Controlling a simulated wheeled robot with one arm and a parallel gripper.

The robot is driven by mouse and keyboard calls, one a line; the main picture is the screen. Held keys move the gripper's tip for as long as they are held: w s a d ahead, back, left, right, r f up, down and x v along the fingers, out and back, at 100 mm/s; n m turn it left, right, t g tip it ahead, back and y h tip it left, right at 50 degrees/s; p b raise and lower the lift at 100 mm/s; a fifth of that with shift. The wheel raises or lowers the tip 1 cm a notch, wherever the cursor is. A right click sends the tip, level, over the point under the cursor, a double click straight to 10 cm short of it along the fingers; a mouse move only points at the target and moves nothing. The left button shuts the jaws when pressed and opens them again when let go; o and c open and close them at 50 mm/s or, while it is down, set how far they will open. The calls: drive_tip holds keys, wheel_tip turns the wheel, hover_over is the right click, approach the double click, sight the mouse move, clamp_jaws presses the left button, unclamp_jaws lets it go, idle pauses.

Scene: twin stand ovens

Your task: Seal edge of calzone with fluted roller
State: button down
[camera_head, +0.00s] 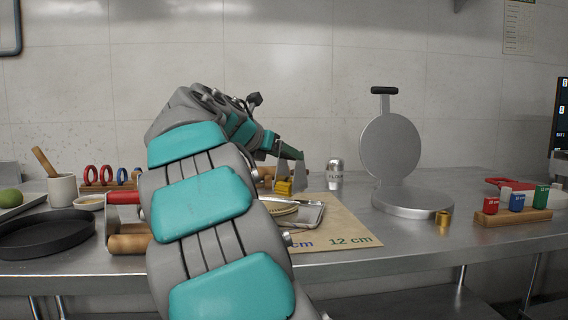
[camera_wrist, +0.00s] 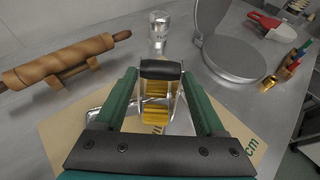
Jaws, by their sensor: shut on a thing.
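My gripper (camera_head: 289,158) is shut on a fluted roller (camera_head: 284,187) with brass ridged wheels. In the wrist view the roller (camera_wrist: 156,112) hangs between the two green fingers of my gripper (camera_wrist: 160,73), its black grip across the top. The pale calzone (camera_head: 281,208) lies on a metal tray (camera_head: 311,214) and shows partly past my arm in the head view. The roller appears above and behind the tray; I cannot tell whether it touches anything. In the wrist view the calzone is hidden by my gripper and the roller.
A brown paper sheet (camera_head: 348,228) lies under the tray. A flour shaker (camera_head: 334,175) stands behind, and an open round press (camera_head: 411,203) to the right. A wooden rolling pin (camera_wrist: 60,62) rests on a stand at left in the wrist view. A black pan (camera_head: 45,234) sits far left.

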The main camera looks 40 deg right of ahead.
drive_tip(key=shift+r, duration=0.5)
drive_tip(key=shift+r, duration=1.5)
